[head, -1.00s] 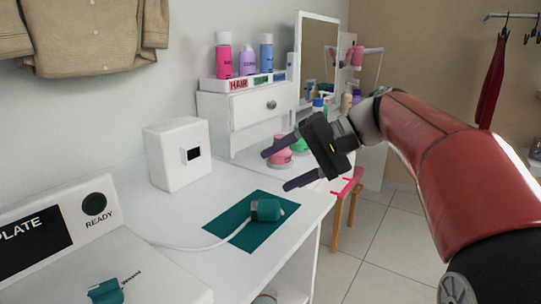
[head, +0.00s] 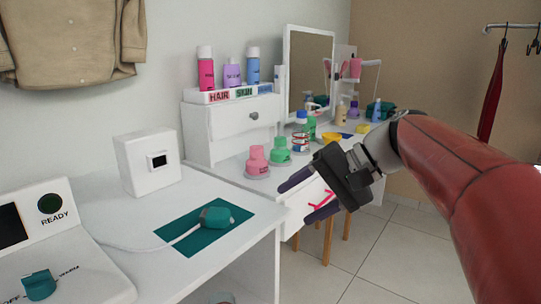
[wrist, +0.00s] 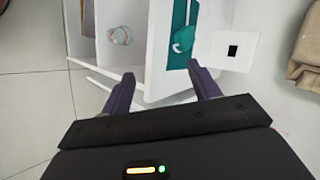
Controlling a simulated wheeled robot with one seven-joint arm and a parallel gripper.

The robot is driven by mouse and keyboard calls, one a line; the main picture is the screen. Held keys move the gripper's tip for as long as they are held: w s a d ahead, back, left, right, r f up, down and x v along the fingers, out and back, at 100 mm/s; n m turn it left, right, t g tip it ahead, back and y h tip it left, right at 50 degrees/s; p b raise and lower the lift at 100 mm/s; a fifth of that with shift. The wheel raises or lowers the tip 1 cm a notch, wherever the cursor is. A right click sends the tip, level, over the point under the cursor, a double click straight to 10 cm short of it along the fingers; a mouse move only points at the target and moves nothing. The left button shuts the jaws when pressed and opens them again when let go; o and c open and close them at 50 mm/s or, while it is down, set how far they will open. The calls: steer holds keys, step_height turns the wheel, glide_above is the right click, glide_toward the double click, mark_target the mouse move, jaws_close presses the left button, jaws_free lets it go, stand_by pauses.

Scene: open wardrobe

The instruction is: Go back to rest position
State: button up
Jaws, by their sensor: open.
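My gripper (head: 299,199) is open and empty. In the head view it is in the air in front of the white dresser, right of the table with the teal mat. In the wrist view my gripper (wrist: 165,88) shows two dark purple fingers spread apart with nothing between them. My red arm reaches in from the right side of the head view.
A teal corded device (head: 222,215) lies on a teal mat (head: 185,240) on the white table. Pink (head: 257,160) and green (head: 279,150) bottles stand on the dresser (head: 228,175). A mirror (head: 312,75) stands behind. Tiled floor at the lower right is clear.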

steer(key=s+d+f+n+t+h, duration=0.1)
steer(key=s+d+f+h, duration=0.3)
steer(key=s+f, duration=0.4)
steer(key=s+d+f+n+t+h, duration=0.1)
steer(key=s+d+f+t+h, duration=0.1)
steer(key=s+d+f+h, duration=0.3)
steer(key=s+f+h, duration=0.1)
steer(key=s+f, duration=0.3)
steer(key=f, duration=0.1)
steer(key=shift+s, duration=0.15)
